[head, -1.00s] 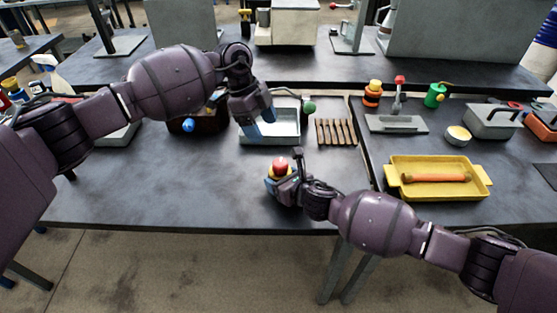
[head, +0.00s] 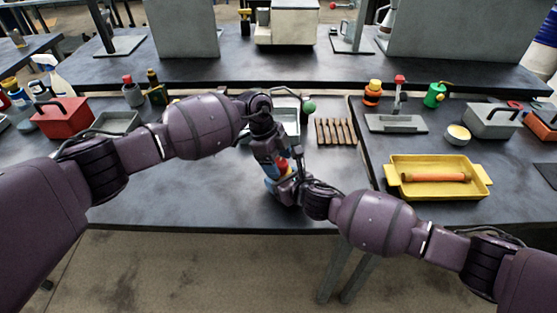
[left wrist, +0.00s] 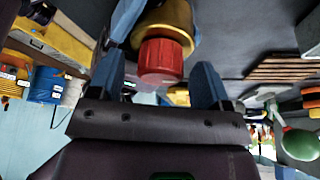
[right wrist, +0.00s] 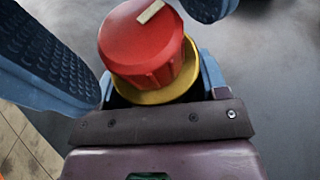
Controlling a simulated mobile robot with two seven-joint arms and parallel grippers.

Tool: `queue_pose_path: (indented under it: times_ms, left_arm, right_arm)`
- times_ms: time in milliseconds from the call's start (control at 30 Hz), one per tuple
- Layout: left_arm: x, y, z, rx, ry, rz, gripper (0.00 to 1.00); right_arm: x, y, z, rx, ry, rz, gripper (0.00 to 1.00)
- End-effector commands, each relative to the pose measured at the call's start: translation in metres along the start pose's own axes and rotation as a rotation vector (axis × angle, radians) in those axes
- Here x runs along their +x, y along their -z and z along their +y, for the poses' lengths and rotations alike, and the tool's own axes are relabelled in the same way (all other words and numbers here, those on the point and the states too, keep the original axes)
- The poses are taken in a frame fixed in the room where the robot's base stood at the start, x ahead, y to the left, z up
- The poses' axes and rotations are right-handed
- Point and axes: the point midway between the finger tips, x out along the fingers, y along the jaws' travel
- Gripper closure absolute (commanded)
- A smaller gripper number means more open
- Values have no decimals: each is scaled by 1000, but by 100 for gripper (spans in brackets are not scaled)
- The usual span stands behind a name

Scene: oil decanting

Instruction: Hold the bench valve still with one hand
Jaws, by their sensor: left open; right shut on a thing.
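The bench valve has a red knob (head: 282,164) on a yellow body and stands near the front edge of the bench. My right gripper (head: 284,184) is shut on its yellow body, low down. The knob, with a pale mark on top, shows large in the right wrist view (right wrist: 145,45). My left gripper (head: 275,160) is open over the valve from behind. In the left wrist view the red knob (left wrist: 160,58) sits between its blue fingers, with gaps on both sides. The left gripper partly hides the valve in the head view.
A metal tray (head: 291,127) lies behind my left gripper, beside a rack of wooden-looking strips (head: 335,132). A yellow tray (head: 440,192) with an orange rod is on the right bench. A red toolbox (head: 63,118) stands at the left. The front left bench top is clear.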

Motion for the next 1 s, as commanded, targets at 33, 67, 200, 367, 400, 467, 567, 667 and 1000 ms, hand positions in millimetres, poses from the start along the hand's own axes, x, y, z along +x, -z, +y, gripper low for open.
queue_pose_path:
  times_ms: [33, 67, 200, 367, 400, 467, 567, 667, 1000]
  left_arm:
    - [0, 0, 0, 0, 0, 0, 29]
    - [0, 0, 0, 0, 0, 0, 29]
    - [0, 0, 0, 0, 0, 0, 32]
    - [0, 0, 0, 0, 0, 0, 56]
    - [0, 0, 0, 0, 0, 0, 62]
    - [0, 0, 0, 0, 0, 0, 71]
    - [0, 0, 0, 0, 0, 0, 78]
    - [0, 0, 0, 5, -3, 0, 78]
    - [0, 0, -1, 128, -54, -3, 78]
  right_arm:
    - [0, 0, 0, 0, 1, 1, 72]
    - [0, 0, 0, 0, 1, 1, 72]
    - [0, 0, 0, 0, 1, 1, 72]
    - [0, 0, 0, 0, 1, 1, 72]
    - [0, 0, 0, 0, 1, 1, 72]
    - [0, 0, 0, 0, 1, 1, 72]
    - [0, 0, 0, 0, 1, 1, 72]
    - [0, 0, 0, 0, 1, 1, 72]
    - [0, 0, 0, 0, 1, 1, 72]
